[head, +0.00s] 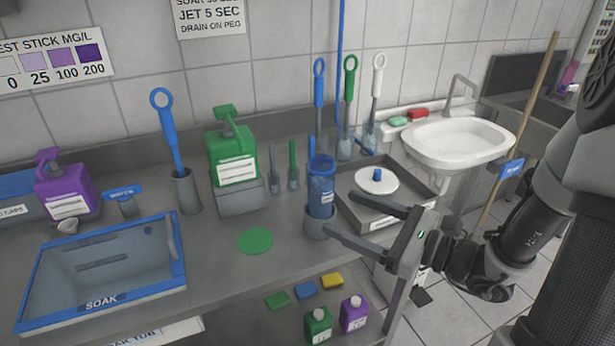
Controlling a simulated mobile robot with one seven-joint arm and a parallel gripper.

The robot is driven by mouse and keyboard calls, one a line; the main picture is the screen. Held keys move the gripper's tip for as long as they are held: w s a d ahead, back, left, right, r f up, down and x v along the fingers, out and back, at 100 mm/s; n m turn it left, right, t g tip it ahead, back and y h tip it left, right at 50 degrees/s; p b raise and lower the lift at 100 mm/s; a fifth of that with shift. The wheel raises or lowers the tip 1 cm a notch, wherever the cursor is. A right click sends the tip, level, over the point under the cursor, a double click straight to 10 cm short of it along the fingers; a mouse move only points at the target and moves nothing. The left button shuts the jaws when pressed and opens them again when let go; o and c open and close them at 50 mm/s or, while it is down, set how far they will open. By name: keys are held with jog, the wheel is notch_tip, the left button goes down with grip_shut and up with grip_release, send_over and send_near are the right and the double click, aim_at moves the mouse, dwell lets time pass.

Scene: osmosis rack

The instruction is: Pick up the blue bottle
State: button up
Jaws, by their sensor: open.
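The blue bottle (320,187) stands upright in a grey round holder (318,222) near the front right of the steel counter. It is a translucent blue cylinder with a small label. My gripper (340,211) is open, with its two dark fingers pointing left toward the bottle. One finger lies in front of the holder and the other reaches just right of the bottle. I cannot tell whether either finger touches the bottle or holder.
A grey tray (417,213) with a white lid (376,181) is right of the bottle. A green pump bottle (232,150) and a blue brush (167,130) stand left. Several brushes stand behind. A soak basin (178,250) is at left. A green disc (255,241) lies on bare counter.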

aim_at(329, 206)
notch_tip(329, 206, down, 5)
jog(key=w+d+m+t+h+b, duration=0.1)
jog(key=d+m+t+h+b, duration=0.1)
jog(key=d+m+t+b, duration=0.15)
jog(key=shift+m+g, duration=0.25)
jog(key=b+x, duration=0.1)
jog(key=x, duration=0.6)
jog(key=b+x, duration=0.1)
jog(key=x, duration=0.3)
jog(key=shift+s+a+r+b, duration=0.15)
jog(key=shift+a+r+b, duration=0.05)
jog(key=shift+r+b, duration=0.15)
jog(key=shift+r+b+x, duration=0.15)
jog(key=shift+b+x, duration=0.2)
jog(key=shift+x, duration=1.2)
jog(key=shift+r+b+x, duration=0.1)
jog(key=shift+b+x, duration=0.2)
jog(key=shift+x, duration=1.25)
jog(key=shift+d, duration=0.15)
jog(key=c, duration=1.1)
